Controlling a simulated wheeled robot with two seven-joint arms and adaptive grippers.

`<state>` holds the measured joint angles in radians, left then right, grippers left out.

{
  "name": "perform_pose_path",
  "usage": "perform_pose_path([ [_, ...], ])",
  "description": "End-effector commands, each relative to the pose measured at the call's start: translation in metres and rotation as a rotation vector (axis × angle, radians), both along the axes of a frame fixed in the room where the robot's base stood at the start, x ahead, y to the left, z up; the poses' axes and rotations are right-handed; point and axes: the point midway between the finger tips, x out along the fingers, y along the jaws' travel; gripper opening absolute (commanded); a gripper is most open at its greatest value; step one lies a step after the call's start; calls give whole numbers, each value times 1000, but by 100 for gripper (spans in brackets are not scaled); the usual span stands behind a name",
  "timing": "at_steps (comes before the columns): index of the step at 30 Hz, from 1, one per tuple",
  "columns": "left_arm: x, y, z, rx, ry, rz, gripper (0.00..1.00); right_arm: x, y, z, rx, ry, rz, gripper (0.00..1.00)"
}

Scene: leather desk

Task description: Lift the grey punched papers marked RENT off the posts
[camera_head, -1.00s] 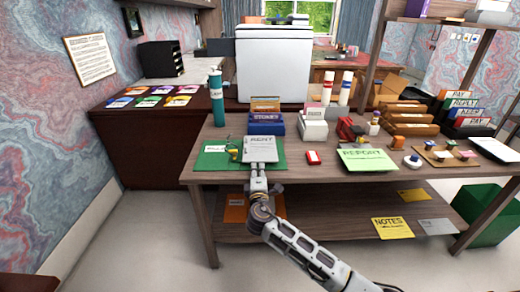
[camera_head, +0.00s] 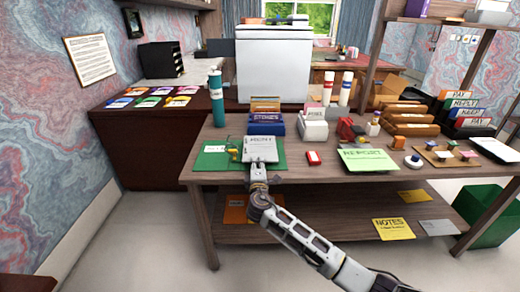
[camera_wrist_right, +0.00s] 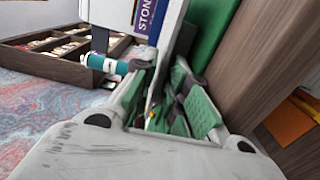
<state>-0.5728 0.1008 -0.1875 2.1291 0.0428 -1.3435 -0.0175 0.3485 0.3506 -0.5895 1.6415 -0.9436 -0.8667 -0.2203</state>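A grey paper slab (camera_head: 260,154) shows over the green mat (camera_head: 277,165) at the front of the desk; its lettering is too blurred to read surely now. My right gripper (camera_head: 258,172) is at its near edge. In the right wrist view the slab (camera_wrist_right: 178,35) appears edge-on between my green-padded fingertips (camera_wrist_right: 166,72), which seem shut on it. The posts are hidden; whether the slab is clear of them I cannot tell. My left gripper is not in view.
A blue STONES box (camera_head: 266,128) stands just behind the papers. A teal bottle (camera_head: 216,98) is behind to the left, and a white card (camera_head: 215,149) lies on the mat's left.

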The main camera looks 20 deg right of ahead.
Motion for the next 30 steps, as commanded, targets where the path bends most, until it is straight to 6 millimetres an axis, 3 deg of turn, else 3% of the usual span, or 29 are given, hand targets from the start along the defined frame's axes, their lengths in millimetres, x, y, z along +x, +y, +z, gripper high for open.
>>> perform_pose_path([
  [2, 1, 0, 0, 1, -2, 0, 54, 0, 0, 0, 0, 0, 0, 15],
  [6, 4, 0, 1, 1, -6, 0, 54, 0, 0, 0, 0, 0, 0, 0],
  [23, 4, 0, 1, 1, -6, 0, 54, 0, 0, 2, 0, 0, 0, 0],
  [30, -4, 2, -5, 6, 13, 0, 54, 0, 0, 19, 2, -1, 0, 0],
])
